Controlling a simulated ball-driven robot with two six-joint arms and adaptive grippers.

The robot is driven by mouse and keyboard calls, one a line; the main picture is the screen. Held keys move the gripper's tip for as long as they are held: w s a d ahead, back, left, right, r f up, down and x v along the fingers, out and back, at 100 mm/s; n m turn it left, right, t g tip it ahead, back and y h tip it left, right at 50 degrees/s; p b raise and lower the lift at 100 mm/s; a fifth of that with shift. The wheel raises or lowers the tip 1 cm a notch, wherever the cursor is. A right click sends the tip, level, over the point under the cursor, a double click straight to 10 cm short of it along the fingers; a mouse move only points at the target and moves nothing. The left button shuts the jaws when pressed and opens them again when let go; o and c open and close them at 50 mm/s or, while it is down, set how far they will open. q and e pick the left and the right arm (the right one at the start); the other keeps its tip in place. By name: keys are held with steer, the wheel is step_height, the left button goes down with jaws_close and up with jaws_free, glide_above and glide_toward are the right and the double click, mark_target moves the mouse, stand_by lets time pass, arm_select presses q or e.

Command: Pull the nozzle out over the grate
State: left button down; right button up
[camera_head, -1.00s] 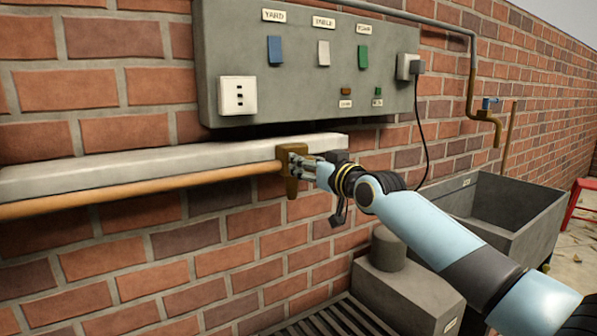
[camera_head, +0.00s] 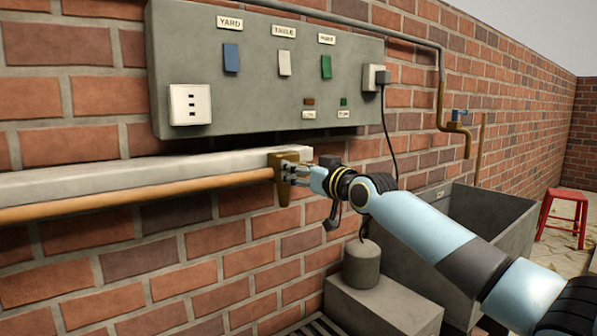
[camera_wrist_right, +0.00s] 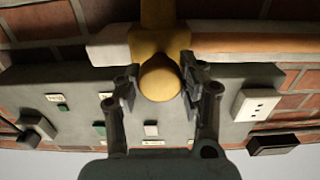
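The brass nozzle (camera_head: 287,180) is at the right end of the orange-brown pipe (camera_head: 150,200), in front of the pale ledge (camera_head: 120,172) on the brick wall. My right gripper (camera_head: 296,170) is at the nozzle. In the right wrist view its two fingers flank the rounded brass knob of the nozzle (camera_wrist_right: 160,78) and look closed against it; the exact contact is hard to see. A small part of the slatted grate (camera_head: 318,326) shows low at the bottom edge, below and right of the nozzle. My left gripper is not in view.
A grey switch panel (camera_head: 260,100) hangs above the ledge. A grey block (camera_head: 385,305) with a cylinder (camera_head: 362,265) stands below my right arm, beside a grey sink (camera_head: 500,225). A tap (camera_head: 458,128) is above the sink. A red stool (camera_head: 565,212) stands far right.

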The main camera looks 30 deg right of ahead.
steer(key=o, duration=0.3)
steer(key=shift+o, duration=0.2)
steer(key=s, duration=1.2)
steer(key=shift+d, duration=0.2)
